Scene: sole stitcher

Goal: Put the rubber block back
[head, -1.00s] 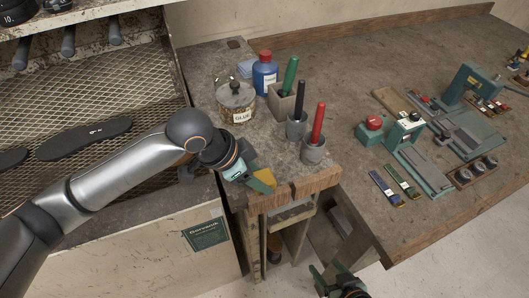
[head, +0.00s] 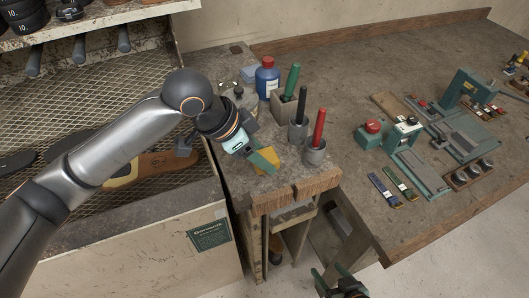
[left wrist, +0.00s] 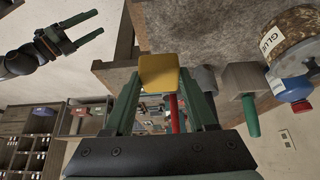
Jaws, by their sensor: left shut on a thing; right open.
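The rubber block (head: 270,159) is a yellow-orange block with rounded edges. It also shows in the left wrist view (left wrist: 159,72), upper middle. My left gripper (head: 262,163) is shut on it, with green fingers on either side. In the head view it is over the front part of the small bench (head: 235,180), near the worn brush-like front edge. I cannot tell whether the block touches the bench top. My right gripper (head: 335,278) is open and empty at the bottom of the head view; it also shows at the upper left of the left wrist view (left wrist: 78,35).
Behind the block are a red-handled tool in a grey cup (head: 315,150), a black-handled tool in a cup (head: 299,128), a green-handled tool in a square holder (head: 285,105), a blue bottle (head: 267,80) and a glue jar (left wrist: 300,38). A mesh rack with soles (head: 150,168) lies left.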

